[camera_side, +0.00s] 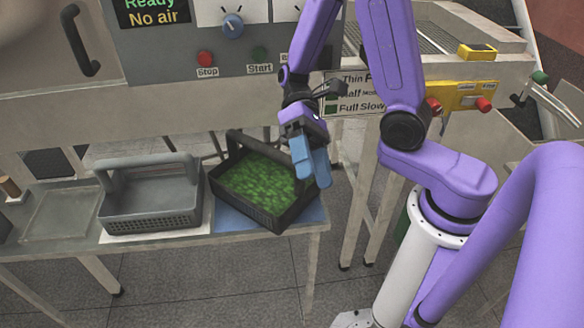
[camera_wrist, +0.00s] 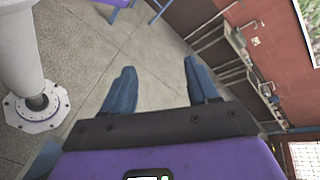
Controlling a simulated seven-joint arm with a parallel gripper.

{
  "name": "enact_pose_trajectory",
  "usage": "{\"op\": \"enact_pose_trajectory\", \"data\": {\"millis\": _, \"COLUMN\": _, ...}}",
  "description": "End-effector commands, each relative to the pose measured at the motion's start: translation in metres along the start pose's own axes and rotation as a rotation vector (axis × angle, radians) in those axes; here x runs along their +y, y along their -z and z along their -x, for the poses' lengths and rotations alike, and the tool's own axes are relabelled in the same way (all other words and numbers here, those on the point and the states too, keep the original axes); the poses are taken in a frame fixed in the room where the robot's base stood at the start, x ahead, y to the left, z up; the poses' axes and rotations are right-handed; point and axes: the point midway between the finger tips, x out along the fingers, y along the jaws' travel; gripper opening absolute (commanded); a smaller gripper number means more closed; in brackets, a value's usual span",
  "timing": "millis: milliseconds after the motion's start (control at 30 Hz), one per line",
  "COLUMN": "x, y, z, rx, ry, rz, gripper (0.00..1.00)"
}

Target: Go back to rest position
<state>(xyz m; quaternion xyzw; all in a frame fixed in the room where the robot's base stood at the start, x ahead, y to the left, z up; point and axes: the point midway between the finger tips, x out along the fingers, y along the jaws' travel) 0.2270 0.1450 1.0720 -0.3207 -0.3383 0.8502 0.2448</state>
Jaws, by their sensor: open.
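My gripper (camera_side: 312,167) has blue fingers and hangs at the right end of the black basket (camera_side: 272,217), in front of its right rim in the side view. I cannot tell whether it touches the basket. In the wrist view my gripper (camera_wrist: 163,92) has its two blue fingers spread apart with only floor between them, so it is open and empty. The black basket is full of green pieces and sits slightly turned on a blue mat (camera_side: 236,222). Part of its right side is hidden by my fingers.
An empty grey basket (camera_side: 150,215) stands on a white mat to the left, on the same table (camera_side: 60,248). The machine panel (camera_side: 270,62) with knobs and buttons rises behind. A yellow switch box (camera_side: 462,97) is at right. The wrist view shows open tiled floor (camera_wrist: 150,45).

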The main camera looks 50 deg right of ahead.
Motion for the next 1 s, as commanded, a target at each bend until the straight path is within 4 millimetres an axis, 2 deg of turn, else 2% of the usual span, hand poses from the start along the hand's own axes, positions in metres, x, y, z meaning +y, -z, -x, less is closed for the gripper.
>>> {"op": "enact_pose_trajectory", "data": {"millis": 300, "x": 0.041, "y": -0.033, "z": -0.003, "rx": -0.052, "ry": -0.386, "rz": 0.099, "gripper": 0.59}}
{"op": "enact_pose_trajectory", "data": {"millis": 600, "x": 0.072, "y": -0.053, "z": 0.005, "rx": -0.029, "ry": -0.707, "rz": 0.246, "gripper": 0.59}}
{"op": "enact_pose_trajectory", "data": {"millis": 833, "x": 0.085, "y": -0.063, "z": 0.014, "rx": 0.03, "ry": -0.913, "rz": 0.396, "gripper": 0.59}}
{"op": "enact_pose_trajectory", "data": {"millis": 1000, "x": 0.087, "y": -0.069, "z": 0.018, "rx": 0.093, "ry": -1.036, "rz": 0.53, "gripper": 0.59}}
